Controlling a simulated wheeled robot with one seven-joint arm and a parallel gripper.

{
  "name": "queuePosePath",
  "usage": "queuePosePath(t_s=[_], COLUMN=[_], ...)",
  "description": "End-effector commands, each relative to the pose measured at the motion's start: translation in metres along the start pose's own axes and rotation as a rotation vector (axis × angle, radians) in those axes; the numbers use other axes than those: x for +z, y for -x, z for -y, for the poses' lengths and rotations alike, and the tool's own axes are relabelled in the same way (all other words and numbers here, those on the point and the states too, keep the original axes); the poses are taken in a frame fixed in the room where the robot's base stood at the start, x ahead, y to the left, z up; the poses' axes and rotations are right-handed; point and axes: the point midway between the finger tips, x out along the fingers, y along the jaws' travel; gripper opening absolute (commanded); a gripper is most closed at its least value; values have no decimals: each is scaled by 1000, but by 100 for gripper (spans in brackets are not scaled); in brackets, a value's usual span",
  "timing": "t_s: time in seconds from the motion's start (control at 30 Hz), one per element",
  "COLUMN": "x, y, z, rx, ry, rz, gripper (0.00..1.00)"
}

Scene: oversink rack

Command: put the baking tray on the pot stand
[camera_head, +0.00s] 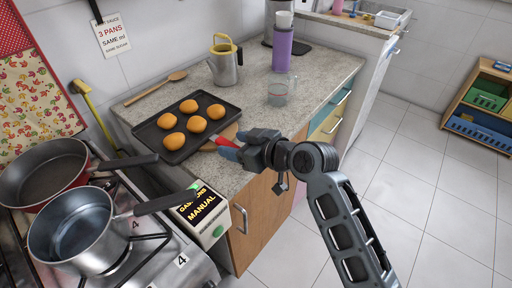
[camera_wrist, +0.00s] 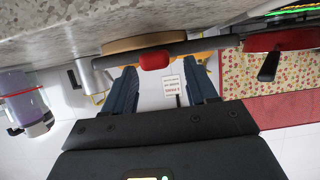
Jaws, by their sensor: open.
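The dark baking tray (camera_head: 163,140) holds several orange-brown buns (camera_head: 189,106) on the counter. A wooden board (camera_head: 229,132), which looks like the pot stand, shows from under its right edge; the tray hides the rest. In the upside-down wrist view, the board (camera_wrist: 130,43) lies between counter and tray edge (camera_wrist: 195,46). How much of the tray rests on it, I cannot tell. My gripper (camera_head: 226,146) is at the tray's near right edge. In the wrist view, its blue fingers (camera_wrist: 164,82) are open, with a red, rounded piece (camera_wrist: 153,60) at the tray's edge between them.
The manual box (camera_head: 203,215), a saucepan (camera_head: 80,230) and a red pan (camera_head: 45,175) are at left front. Counter right of the board is clear.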

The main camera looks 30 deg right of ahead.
Motion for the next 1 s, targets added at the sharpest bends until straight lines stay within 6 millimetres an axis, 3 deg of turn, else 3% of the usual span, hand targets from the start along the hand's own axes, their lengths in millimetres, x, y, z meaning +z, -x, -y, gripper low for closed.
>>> queuePosePath(t_s=[0.2,0.4,0.6,0.87,1.0], x=[2,1,0,1,18], y=[46,78,92,94,100], z=[0,0,0,0,5], rx=[2,1,0,1,29], ry=[0,0,0,-1,-24], rz=[0,0,1,2,12], gripper=[57,57,57,57,57])
